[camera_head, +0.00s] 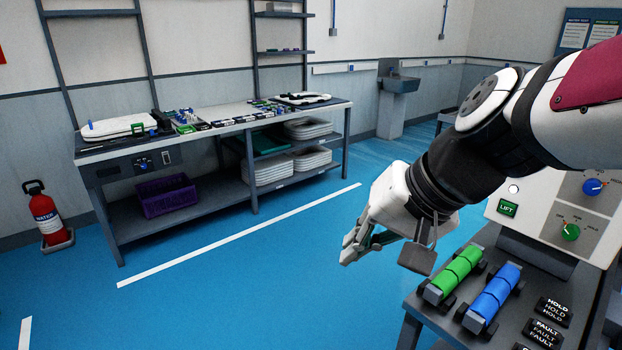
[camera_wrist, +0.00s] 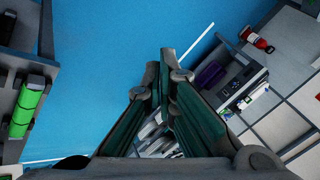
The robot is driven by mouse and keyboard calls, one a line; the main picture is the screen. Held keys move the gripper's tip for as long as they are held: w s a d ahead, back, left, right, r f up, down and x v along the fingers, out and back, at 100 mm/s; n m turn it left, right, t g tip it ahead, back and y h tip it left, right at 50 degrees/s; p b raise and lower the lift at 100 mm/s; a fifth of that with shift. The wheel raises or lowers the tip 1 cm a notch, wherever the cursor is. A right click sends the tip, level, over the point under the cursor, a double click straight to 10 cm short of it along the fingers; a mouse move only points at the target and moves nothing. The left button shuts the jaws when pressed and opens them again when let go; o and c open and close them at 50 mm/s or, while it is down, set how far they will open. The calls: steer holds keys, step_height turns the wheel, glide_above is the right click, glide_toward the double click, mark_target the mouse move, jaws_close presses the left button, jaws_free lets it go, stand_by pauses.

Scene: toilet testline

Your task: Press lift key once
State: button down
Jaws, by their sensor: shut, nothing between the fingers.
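The lift key (camera_head: 508,208) is a small green key lettered "LIFT" on the pale front panel of a control box at the right in the head view. A small white round spot sits just above it. My gripper (camera_head: 347,257) hangs left of the panel, over the blue floor, clear of the key and pointing down-left. In the wrist view, my gripper (camera_wrist: 160,70) has its fingertips close together with nothing held between them. The key cannot be made out in the wrist view.
The control box has a blue knob (camera_head: 594,187) and a green knob (camera_head: 570,232). Green (camera_head: 455,271) and blue (camera_head: 492,292) cylinders lie in holders on the near table, beside black "HOLD" and "FAULT" tags (camera_head: 553,311). A long workbench (camera_head: 230,122) stands behind. The floor between is clear.

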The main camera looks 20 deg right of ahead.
mark_target(500, 211)
steer(key=w+d+f+m+t+h+b, duration=0.1)
steer(key=w+d+f+m+t+b, duration=0.25)
steer(key=w+d+m, duration=0.45)
steer(key=w+d+f+m+t+h+b, duration=0.1)
steer(key=w+d+f+m+t+b, duration=0.25)
steer(key=w+d, duration=0.65)
steer(key=s+d+f+m+h+b, duration=0.1)
steer(key=d+f+m+h, duration=0.1)
steer(key=d, duration=0.6)
steer(key=s+d+f+m+h+b, duration=0.2)
steer(key=d+m, duration=0.3)
steer(key=d, duration=0.3)
steer(key=s+d+f+m+g+h+b, duration=0.1)
steer(key=d+f+m+h+b, duration=0.1)
steer(key=d, duration=0.6)
step_height(500, 211, down, 2)
steer(key=shift+s+d+f+m+h, duration=0.15)
steer(key=shift+d+m+h, duration=0.2)
steer(key=shift+m+h, duration=0.55)
steer(key=shift+w+d+p, duration=0.55)
steer(key=shift+d, duration=0.8)
steer(key=shift+w+d+p, duration=0.6)
steer(key=shift+d, duration=0.7)
steer(key=shift+w+d+p, duration=0.55)
steer(key=shift+d, duration=0.8)
steer(key=shift+w+d, duration=0.1)
steer(key=shift+d, duration=0.1)
